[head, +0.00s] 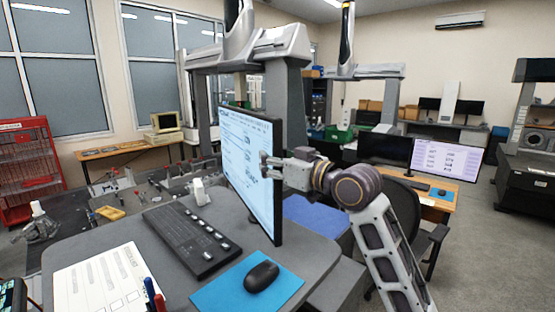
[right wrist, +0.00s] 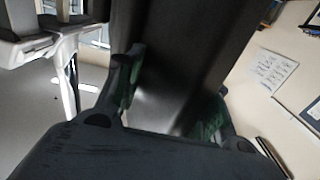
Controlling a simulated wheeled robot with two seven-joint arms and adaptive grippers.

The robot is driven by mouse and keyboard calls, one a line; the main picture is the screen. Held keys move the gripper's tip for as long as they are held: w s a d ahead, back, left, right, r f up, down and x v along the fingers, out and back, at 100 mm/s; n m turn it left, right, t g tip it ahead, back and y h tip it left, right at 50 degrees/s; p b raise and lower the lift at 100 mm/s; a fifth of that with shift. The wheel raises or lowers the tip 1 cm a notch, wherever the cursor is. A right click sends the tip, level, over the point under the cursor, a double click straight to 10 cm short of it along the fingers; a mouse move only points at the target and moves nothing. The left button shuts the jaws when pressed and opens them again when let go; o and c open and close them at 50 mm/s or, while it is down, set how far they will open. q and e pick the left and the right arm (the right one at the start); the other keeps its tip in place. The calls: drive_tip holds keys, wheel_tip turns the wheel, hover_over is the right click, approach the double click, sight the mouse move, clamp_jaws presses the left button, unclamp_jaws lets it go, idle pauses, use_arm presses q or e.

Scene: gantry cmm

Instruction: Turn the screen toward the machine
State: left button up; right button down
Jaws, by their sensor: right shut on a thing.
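The screen (head: 249,165) is a flat monitor with a lit blue-white page, standing upright on the grey desk in the head view. Its lit face is turned to the left and toward me. My right gripper (head: 273,170) is shut on the screen's right edge. In the right wrist view the dark screen (right wrist: 185,60) lies between the fingers of the right gripper (right wrist: 170,100). The machine is the large grey gantry (head: 285,100) standing behind the screen. My left gripper is not in view.
On the desk (head: 210,215) are a black keyboard (head: 190,240), a mouse (head: 261,276) on a blue pad (head: 230,293), and a white paper sheet (head: 103,284). A second desk with two monitors (head: 447,160) and an office chair (head: 405,205) stand to the right.

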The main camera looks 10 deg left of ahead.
drive_tip(key=c, duration=1.4)
unclamp_jaws()
drive_tip(key=shift+s+a+r, duration=0.15)
drive_tip(key=shift+s+a, duration=0.05)
drive_tip(key=shift+a, duration=0.05)
drive_tip(key=shift+o, duration=0.4)
drive_tip(key=shift+w+a, duration=0.1)
drive_tip(key=shift+a, duration=0.25)
drive_tip(key=v, duration=1.2)
